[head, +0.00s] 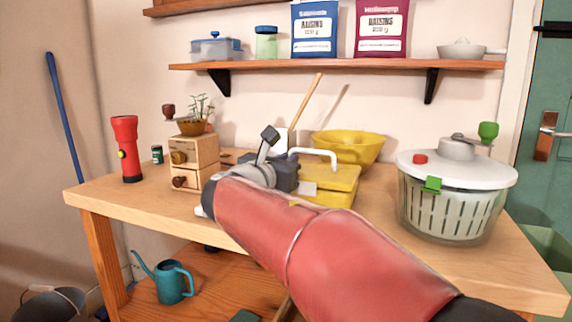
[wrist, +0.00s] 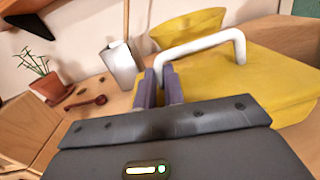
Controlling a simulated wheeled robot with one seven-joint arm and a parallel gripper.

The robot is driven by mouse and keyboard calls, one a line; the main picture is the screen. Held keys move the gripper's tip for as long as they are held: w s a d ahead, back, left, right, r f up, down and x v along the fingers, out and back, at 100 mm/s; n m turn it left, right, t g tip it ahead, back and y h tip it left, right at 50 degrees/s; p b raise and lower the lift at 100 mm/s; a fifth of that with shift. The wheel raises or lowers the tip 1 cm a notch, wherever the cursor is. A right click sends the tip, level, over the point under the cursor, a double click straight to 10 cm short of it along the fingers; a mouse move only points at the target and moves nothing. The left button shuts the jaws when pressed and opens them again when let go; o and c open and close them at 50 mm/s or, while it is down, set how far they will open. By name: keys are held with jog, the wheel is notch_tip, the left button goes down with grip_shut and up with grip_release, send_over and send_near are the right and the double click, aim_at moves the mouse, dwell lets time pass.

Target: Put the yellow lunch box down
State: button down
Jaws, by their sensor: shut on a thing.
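The yellow lunch box (head: 338,178) is at the middle of the wooden workbench in the head view, with its white handle (head: 318,152) up. It fills the right of the wrist view (wrist: 282,78). My gripper (wrist: 165,84) is shut on the near left end of the white handle. In the head view my gripper and red arm hide the box's left side and part of its lower front. The box looks upright and close to the bench top; I cannot tell whether its bottom touches the wood.
A yellow bowl (head: 350,146) stands right behind the lunch box. A salad spinner (head: 455,200) stands to the right, a small drawer cabinet (head: 194,160) and a red flashlight (head: 127,150) to the left. A grey metal container (wrist: 122,66) stands behind my gripper. A shelf (head: 340,66) hangs above.

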jog(key=shift+f, duration=0.35)
jog(key=shift+f, duration=0.15)
jog(key=c, duration=1.5)
grip_release()
